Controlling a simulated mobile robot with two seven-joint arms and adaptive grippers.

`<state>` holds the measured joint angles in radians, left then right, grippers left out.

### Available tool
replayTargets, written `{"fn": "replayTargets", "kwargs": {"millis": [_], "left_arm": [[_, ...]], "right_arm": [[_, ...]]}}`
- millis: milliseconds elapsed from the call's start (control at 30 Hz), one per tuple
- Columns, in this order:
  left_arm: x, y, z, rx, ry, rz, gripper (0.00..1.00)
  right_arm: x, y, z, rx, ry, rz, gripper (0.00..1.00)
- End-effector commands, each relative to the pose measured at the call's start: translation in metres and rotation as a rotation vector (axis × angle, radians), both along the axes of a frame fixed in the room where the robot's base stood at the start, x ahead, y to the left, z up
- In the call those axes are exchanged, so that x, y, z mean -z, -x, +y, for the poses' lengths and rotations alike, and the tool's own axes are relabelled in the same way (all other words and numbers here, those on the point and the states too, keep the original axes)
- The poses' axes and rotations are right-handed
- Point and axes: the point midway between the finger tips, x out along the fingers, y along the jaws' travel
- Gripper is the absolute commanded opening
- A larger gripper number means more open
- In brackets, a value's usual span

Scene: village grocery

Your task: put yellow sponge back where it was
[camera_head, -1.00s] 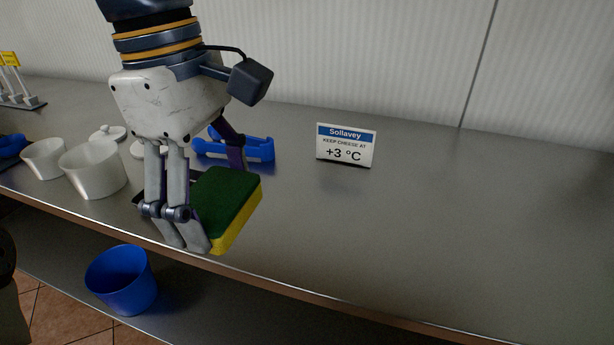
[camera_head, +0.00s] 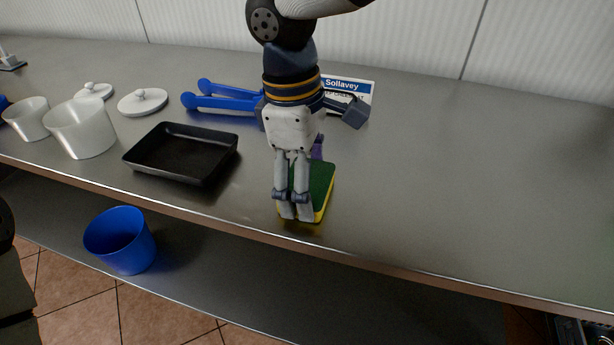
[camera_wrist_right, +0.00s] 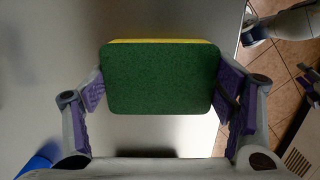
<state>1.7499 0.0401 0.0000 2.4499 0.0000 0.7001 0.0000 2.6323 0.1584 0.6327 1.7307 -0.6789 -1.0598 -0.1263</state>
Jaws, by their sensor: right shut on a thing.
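The yellow sponge with a green scouring top (camera_head: 321,186) is near the front edge of the metal counter (camera_head: 430,190). My right gripper (camera_head: 308,184) is shut on it from above. In the right wrist view the sponge (camera_wrist_right: 160,78) lies between the two purple-padded fingers, its green face toward the camera and a thin yellow edge showing. I cannot tell whether its underside touches the counter. My left gripper (camera_wrist_right: 306,80) seems to show partly at the right edge of the wrist view; its opening is unclear.
A black tray (camera_head: 152,167) stands left of the sponge. A price sign (camera_head: 350,86) is behind my gripper. A blue bucket (camera_head: 120,243) sits below. Right counter is clear.

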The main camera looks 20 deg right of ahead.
Motion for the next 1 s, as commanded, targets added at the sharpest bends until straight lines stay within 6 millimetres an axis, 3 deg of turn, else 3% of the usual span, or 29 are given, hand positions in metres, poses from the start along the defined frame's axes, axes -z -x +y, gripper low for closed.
{"fn": "replayTargets", "kwargs": {"millis": [100,133,200,600,1000], "left_arm": [[-0.001,-0.001,0.0,0.0,0.0,-0.003,0.32],[-0.001,-0.001,0.0,0.0,0.0,-0.003,0.32],[-0.001,-0.001,0.0,0.0,0.0,-0.003,0.32],[0.0,0.0,0.0,0.0,0.0,0.0,0.32],[-0.007,-0.007,0.0,0.0,0.0,-0.026,0.32]], "right_arm": [[0.002,0.0,0.0,-0.001,0.0,-0.001,0.37],[0.002,0.0,0.0,-0.001,0.0,-0.001,0.82],[0.002,0.0,0.0,-0.001,0.0,0.0,0.98],[-0.003,-0.001,0.0,0.001,0.0,-0.001,0.98],[-0.101,-0.007,0.011,0.002,-0.001,-0.004,0.98]]}}
